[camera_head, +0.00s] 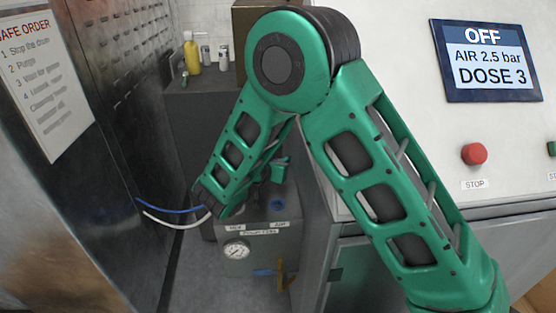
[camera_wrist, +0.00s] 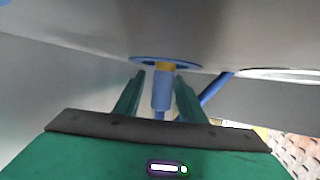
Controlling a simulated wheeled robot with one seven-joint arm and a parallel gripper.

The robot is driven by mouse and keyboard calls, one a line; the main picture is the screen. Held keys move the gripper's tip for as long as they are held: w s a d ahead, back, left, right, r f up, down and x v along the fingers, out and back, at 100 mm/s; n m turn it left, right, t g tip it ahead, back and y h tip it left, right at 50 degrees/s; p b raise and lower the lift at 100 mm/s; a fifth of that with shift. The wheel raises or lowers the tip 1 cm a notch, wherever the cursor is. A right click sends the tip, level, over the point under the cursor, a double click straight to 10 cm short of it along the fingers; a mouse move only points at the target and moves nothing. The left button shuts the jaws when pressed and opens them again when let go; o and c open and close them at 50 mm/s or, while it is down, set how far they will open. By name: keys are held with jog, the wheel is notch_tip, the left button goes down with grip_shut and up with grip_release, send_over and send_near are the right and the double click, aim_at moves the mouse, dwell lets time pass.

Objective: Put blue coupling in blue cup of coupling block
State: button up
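In the wrist view, the blue coupling (camera_wrist: 161,92) has a brass-coloured end. It lies between the two green fingers of my gripper (camera_wrist: 159,78), with a visible gap at least on the left side. Its brass end meets a blue ring (camera_wrist: 138,60) on a grey surface; I cannot tell how deep it sits. My gripper (camera_head: 277,170) shows small behind the block's top, partly hidden by my forearm. The coupling is not discernible there.
A blue hose (camera_head: 165,207) and a white hose (camera_head: 172,220) run from the dark left panel towards the block. A gauge (camera_head: 236,250) is on the block's front. A yellow bottle (camera_head: 192,55) stands behind. The washer front (camera_head: 400,25) fills the right.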

jog(key=shift+s+f, duration=0.25)
jog(key=shift+f, duration=0.5)
jog(key=shift+w+r, duration=0.1)
jog(key=shift+r, duration=0.1)
jog(key=shift+a+r, duration=0.1)
jog(key=shift+a, duration=0.05)
jog(key=v, duration=0.8)
jog(key=r+v, duration=0.1)
jog(key=v, duration=0.3)
jog(key=shift+w, duration=0.25)
jog(key=shift+s, duration=0.1)
